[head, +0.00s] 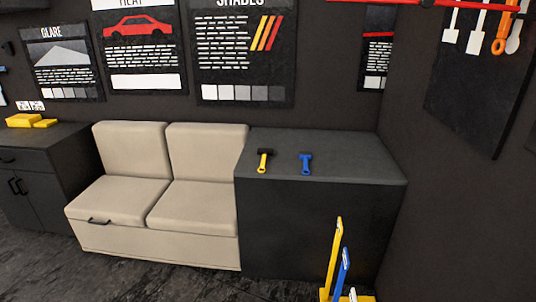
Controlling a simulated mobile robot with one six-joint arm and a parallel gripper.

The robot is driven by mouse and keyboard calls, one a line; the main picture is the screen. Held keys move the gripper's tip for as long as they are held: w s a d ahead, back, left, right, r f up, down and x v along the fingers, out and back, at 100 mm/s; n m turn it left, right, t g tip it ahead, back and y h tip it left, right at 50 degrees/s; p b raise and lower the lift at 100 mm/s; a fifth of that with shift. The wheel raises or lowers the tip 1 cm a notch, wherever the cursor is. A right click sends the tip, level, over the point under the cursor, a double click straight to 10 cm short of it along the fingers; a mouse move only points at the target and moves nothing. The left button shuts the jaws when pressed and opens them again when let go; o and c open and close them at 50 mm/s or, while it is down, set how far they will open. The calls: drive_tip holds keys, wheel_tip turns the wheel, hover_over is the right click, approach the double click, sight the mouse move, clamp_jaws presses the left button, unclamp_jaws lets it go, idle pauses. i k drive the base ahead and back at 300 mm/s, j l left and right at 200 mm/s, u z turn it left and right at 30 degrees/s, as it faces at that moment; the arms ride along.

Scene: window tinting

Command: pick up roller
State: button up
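Two small hand tools lie apart on top of the dark cabinet (340,172) right of the sofa. One tool (264,161) has a yellow handle pointing toward the front and a wide black head. The other tool (306,162) is blue, with a wide head and a short handle. Either could be the roller; at this size I cannot tell which. My gripper is not in view, and nothing is seen touching either tool.
A beige two-seat sofa (158,212) stands left of the cabinet. A stand with upright yellow (334,255) and blue (343,275) tools is before the cabinet's front. Yellow items (30,121) lie on the far-left cabinet. A red bar (385,3) crosses the top right.

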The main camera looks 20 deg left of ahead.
sight(264, 152)
drive_tip(key=i+j, duration=0.25)
drive_tip(key=j, duration=0.15)
drive_tip(key=i+j, duration=0.3)
drive_tip(key=i+j+z, duration=0.1)
drive_tip(key=i+j, duration=0.15)
drive_tip(key=j, duration=0.25)
drive_tip(key=i+j, duration=0.25)
drive_tip(key=j, duration=0.15)
drive_tip(key=i+j, duration=0.25)
drive_tip(key=j, duration=0.15)
drive_tip(key=i+j, duration=0.25)
drive_tip(key=j, duration=0.2)
drive_tip(key=i+j+z, duration=0.1)
drive_tip(key=i+j, duration=0.15)
drive_tip(key=j, duration=0.15)
drive_tip(key=i+j, duration=0.25)
drive_tip(key=j, duration=0.2)
